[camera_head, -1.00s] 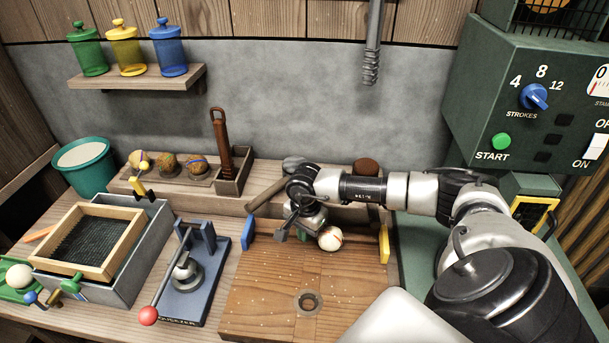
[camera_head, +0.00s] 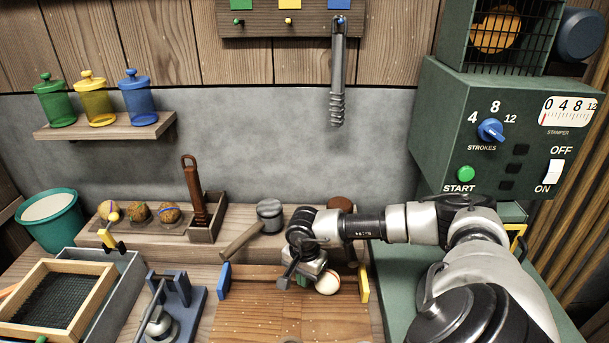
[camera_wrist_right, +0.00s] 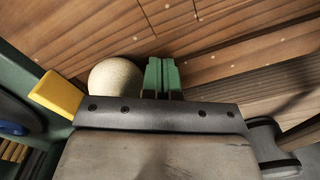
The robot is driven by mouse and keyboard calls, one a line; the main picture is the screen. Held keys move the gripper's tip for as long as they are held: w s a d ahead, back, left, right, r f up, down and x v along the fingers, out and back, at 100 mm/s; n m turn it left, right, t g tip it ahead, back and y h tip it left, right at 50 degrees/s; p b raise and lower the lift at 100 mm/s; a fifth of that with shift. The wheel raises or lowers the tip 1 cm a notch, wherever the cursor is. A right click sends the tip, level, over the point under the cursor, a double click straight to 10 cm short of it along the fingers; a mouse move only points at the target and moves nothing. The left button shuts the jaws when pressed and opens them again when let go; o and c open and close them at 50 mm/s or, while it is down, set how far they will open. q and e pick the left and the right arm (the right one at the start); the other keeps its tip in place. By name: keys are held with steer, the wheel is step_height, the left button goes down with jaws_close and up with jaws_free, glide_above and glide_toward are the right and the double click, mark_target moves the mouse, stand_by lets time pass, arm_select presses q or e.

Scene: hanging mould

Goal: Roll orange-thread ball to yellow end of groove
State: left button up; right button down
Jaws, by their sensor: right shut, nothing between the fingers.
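The pale ball with orange-red thread (camera_head: 327,284) sits in the groove at the back of the wooden board (camera_head: 270,318), nearer the yellow end (camera_head: 364,283) than the blue end (camera_head: 224,278). A gap remains between ball and yellow end. My right gripper (camera_head: 303,281) has its green fingertips shut, on the blue-end side of the ball, very close to it. The right wrist view shows the fingers (camera_wrist_right: 162,76) beside the ball (camera_wrist_right: 116,78), with the yellow end (camera_wrist_right: 56,96) beyond it. Whether they touch is unclear. My left gripper is out of view.
A mallet (camera_head: 268,215) lies on the ledge behind the groove. A blue squeezer (camera_head: 180,295) and a framed screen (camera_head: 60,300) stand left. Thread-wound balls (camera_head: 140,212) rest on the ledge. A green machine (camera_head: 500,130) stands right.

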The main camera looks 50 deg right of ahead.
mark_target(323, 277)
steer(key=shift+w+a, duration=0.45)
steer(key=shift+w, duration=0.1)
steer(key=s+d, duration=0.4)
steer(key=shift+s, duration=0.4)
steer(key=shift+w+a, duration=0.15)
steer(key=shift+w+a+f+b, duration=0.1)
steer(key=shift+w+a+b, duration=0.45)
steer(key=shift+w, duration=0.2)
steer(key=shift+w+a, duration=0.15)
steer(key=shift+r, duration=0.2)
step_height(323, 277, up, 8)
steer(key=p, duration=0.5)
